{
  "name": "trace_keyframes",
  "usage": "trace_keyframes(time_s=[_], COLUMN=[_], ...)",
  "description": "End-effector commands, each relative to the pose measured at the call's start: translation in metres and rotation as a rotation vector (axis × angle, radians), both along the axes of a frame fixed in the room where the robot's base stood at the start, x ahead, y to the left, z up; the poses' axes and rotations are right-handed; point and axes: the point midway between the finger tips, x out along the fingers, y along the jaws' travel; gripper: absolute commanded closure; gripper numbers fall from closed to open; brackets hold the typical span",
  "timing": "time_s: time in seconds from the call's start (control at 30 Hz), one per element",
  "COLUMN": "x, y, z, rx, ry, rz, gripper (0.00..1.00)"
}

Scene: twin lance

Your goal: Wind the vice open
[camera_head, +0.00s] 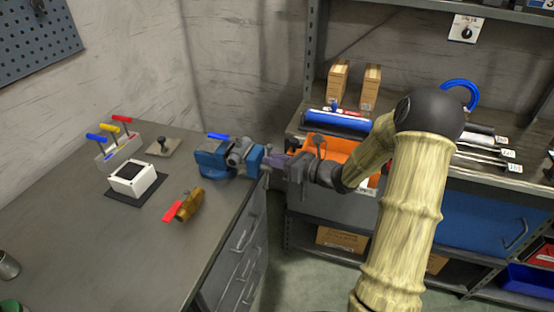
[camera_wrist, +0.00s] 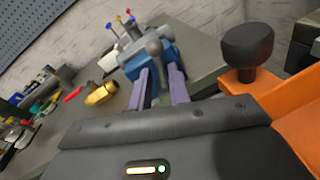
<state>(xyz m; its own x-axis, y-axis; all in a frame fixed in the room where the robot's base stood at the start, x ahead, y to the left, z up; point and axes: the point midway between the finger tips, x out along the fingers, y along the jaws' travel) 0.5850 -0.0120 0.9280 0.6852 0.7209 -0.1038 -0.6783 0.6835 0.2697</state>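The blue bench vice (camera_head: 211,158) is fixed at the right edge of the workbench, its screw end facing my gripper. My gripper (camera_head: 270,160) is level with the vice's screw end, its purple fingers pointing left at it. In the wrist view the vice (camera_wrist: 166,62) is straight ahead, with a grey round-ended handle (camera_wrist: 154,47) standing in front of it. My gripper (camera_wrist: 160,78) is open there, with a clear gap between the fingers. The handle's lower part lies in line with that gap; I cannot tell whether either finger touches it.
A brass valve with a red lever (camera_head: 188,206), a white box (camera_head: 133,178) and a rack of coloured-handled tools (camera_head: 118,148) stand on the workbench (camera_head: 110,250). An orange bin (camera_head: 335,147) is on the shelf unit close behind my gripper. Drawers (camera_head: 240,255) lie below the vice.

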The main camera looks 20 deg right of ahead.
Motion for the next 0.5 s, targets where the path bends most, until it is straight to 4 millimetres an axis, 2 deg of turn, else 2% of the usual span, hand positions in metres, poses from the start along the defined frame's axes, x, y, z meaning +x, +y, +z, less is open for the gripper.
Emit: trace_keyframes(time_s=[0.37,0.5], x=[-0.001,-0.007], y=[-0.003,-0.011], z=[0.000,0.000], rx=[-0.001,-0.003], ry=[0.001,0.002], rz=[-0.005,-0.007], gripper=[0.68,0.68])
